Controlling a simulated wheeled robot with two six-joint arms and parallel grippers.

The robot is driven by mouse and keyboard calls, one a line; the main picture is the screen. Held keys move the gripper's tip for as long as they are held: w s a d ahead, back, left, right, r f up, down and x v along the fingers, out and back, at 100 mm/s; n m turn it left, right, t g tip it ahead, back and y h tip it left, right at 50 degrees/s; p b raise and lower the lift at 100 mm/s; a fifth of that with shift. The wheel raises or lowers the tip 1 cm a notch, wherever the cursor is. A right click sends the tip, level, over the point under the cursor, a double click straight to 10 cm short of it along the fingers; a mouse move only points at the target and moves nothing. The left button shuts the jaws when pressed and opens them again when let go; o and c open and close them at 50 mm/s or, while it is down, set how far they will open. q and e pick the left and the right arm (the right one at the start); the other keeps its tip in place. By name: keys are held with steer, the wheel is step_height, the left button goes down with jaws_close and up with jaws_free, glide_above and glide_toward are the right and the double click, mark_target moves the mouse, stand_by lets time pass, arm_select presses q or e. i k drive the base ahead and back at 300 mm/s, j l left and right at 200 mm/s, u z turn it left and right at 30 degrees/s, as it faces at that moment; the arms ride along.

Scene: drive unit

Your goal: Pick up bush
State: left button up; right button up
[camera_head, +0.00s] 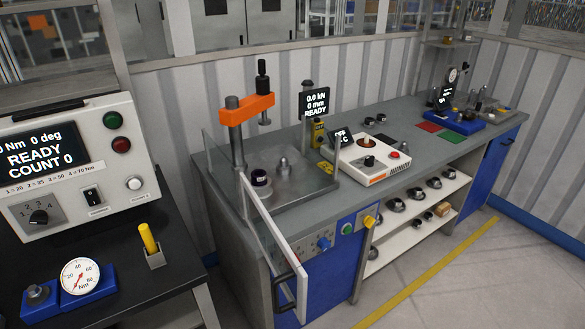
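Several metal ring-like parts (398,205) lie on the open shelf (384,247) under the bench, too small to identify. Neither of my grippers shows in this view.
The press (247,108) has an orange arm. A white-framed guard door (278,244) stands out in front of it. A white heater-like box (367,162) and a blue fixture (457,122) stand on the grey bench. A torque tester (75,163) is at left. Floor is clear at lower right.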

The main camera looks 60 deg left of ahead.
mark_target(259, 178)
steer(key=i+l+u, duration=0.1)
steer(key=i+u, duration=0.3)
steer(key=i, duration=0.85)
steer(key=i+u, duration=0.2)
steer(key=u, duration=0.2)
steer(key=i+u, duration=0.2)
steer(key=u, duration=0.2)
steer(key=i+l+u, duration=0.1)
steer(key=u, duration=0.25)
steer(key=i+u, duration=0.2)
steer(key=u, duration=0.3)
steer(key=i+u, duration=0.25)
steer(key=u, duration=0.25)
